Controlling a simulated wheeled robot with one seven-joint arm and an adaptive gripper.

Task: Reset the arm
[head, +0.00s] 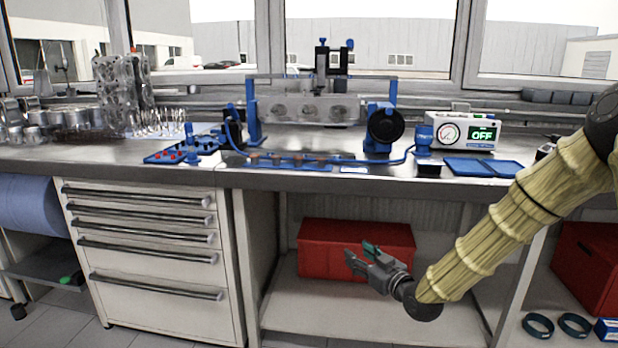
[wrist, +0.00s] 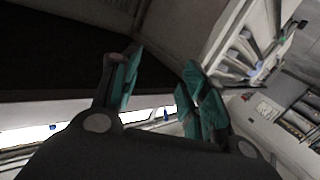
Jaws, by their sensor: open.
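My gripper (head: 362,255) is in the lower middle of the head view, below the front edge of the workbench (head: 300,180) and in front of the red box on the lower shelf. My arm comes in from the right, in a pale yellow cover. In the wrist view my gripper (wrist: 158,88) shows two fingers with teal pads, spread apart. Nothing is between them.
A red box (head: 340,232) stands on the shelf behind my gripper. Drawers (head: 150,260) fill the left. The bench holds a blue-ended fixture (head: 385,128), a gauge box reading OFF (head: 462,132), a blue tray (head: 484,167) and metal engine parts (head: 122,90).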

